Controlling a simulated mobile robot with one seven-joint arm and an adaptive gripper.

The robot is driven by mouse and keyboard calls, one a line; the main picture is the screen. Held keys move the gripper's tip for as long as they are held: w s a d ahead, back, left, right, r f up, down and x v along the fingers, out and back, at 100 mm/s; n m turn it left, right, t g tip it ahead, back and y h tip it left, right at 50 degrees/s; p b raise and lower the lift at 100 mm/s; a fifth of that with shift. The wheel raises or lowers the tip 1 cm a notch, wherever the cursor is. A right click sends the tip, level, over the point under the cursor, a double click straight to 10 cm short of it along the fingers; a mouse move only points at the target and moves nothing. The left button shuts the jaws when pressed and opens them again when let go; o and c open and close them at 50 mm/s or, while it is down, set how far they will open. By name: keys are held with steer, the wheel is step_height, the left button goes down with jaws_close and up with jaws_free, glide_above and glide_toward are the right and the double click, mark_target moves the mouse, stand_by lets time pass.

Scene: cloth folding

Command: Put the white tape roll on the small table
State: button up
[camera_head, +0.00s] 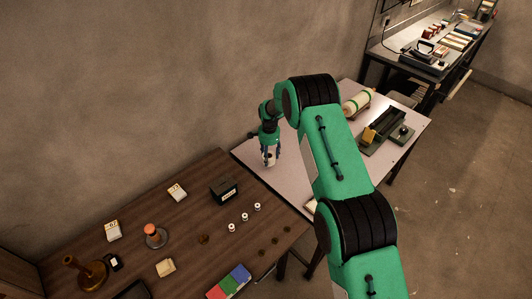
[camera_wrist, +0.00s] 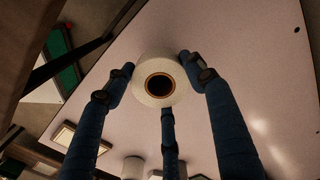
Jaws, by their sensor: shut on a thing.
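The white tape roll (camera_wrist: 147,94) shows in the wrist view, with a brown core around a dark hole. My gripper (camera_wrist: 160,90) has three dark blue fingers closed around it. In the head view my gripper (camera_head: 270,157) points down over the near left part of the pale small table (camera_head: 283,183), with a bit of the white roll (camera_head: 268,161) showing between the fingers. The pale tabletop (camera_wrist: 235,40) spreads behind the roll in the wrist view. I cannot tell whether the roll touches the tabletop.
A brown table (camera_head: 180,225) stands at the left, with a black box (camera_head: 224,190), several small white cylinders (camera_head: 245,217) and an orange-topped item (camera_head: 151,231). On the pale table's far part are a large roll (camera_head: 357,102) and a dark device (camera_head: 383,130). The pale surface near my gripper is clear.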

steer(key=shift+w+a+f, duration=0.1)
steer(key=shift+w+a, duration=0.2)
steer(key=shift+w, duration=0.85)
steer(key=shift+w+a+f, duration=0.15)
steer(key=shift+w+a, duration=0.1)
steer(key=shift+w, duration=0.9)
steer(key=shift+w+a+f, duration=0.1)
steer(key=shift+w+a, duration=0.2)
steer(key=shift+w, duration=0.85)
steer(key=shift+f+b, duration=0.4)
steer(key=shift+f, duration=1.3)
steer(key=shift+f, duration=0.15)
steer(key=o, duration=1.2)
step_height(320, 180, up, 12)
steer(key=shift+r+p, duration=0.15)
steer(key=shift+p, duration=0.3)
